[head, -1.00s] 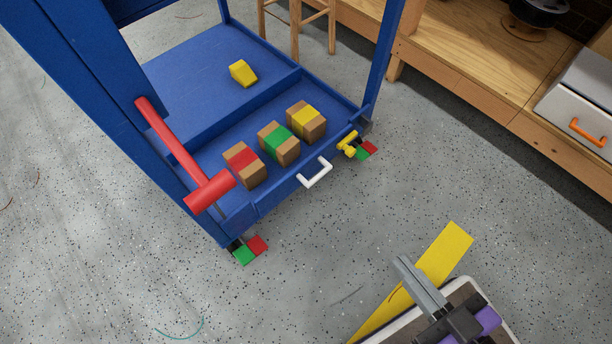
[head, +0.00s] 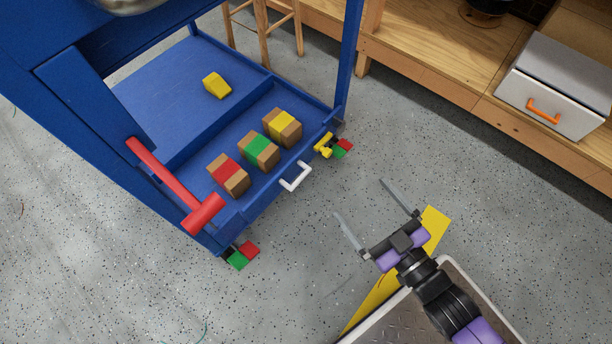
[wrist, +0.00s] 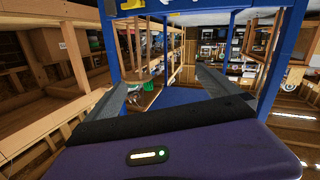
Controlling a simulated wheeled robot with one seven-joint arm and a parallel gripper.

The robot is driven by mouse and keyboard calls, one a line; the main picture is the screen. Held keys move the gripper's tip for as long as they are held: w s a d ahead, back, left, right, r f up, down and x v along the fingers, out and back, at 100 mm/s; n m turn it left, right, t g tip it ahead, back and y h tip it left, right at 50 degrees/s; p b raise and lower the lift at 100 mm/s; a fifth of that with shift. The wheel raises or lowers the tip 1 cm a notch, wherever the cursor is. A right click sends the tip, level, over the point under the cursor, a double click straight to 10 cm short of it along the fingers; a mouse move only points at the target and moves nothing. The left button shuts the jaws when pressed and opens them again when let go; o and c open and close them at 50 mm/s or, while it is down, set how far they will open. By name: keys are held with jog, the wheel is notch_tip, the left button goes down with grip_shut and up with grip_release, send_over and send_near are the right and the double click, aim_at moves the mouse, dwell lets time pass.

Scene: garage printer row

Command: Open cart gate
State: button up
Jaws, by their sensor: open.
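The blue cart (head: 160,136) stands at the left in the head view. Its low front gate (head: 257,203) carries a white handle (head: 296,177). A yellow latch (head: 324,145) sits at the gate's right end. A red lever with a thick cylindrical grip (head: 203,213) slants down the left post. My gripper (head: 363,198) is open and empty, to the right of the white handle and apart from the cart, with its fingers pointing toward the cart. In the wrist view, the two fingers (wrist: 160,86) are spread, with the cart's blue frame beyond them.
Boxes with red (head: 229,175), green (head: 259,151) and yellow (head: 282,128) bands stand behind the gate. A yellow block (head: 217,86) lies farther back. Red and green pads mark the cart's corners. A wooden bench (head: 430,60) with a grey drawer unit (head: 548,95) stands at upper right.

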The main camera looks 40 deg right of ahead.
jog(key=w+d+f+p, duration=0.3)
jog(key=w+d+f, duration=0.15)
jog(key=w, duration=0.35)
jog(key=n+y+p, duration=0.1)
jog(key=n+y, duration=0.1)
jog(key=y, duration=0.4)
send_near(302, 180)
jog(key=shift+m, duration=0.3)
jog(key=shift+b+x, duration=0.85)
jog(key=shift+x, duration=3.3)
jog(key=shift+r, duration=0.15)
jog(key=shift+s, duration=0.1)
jog(key=c, duration=2)
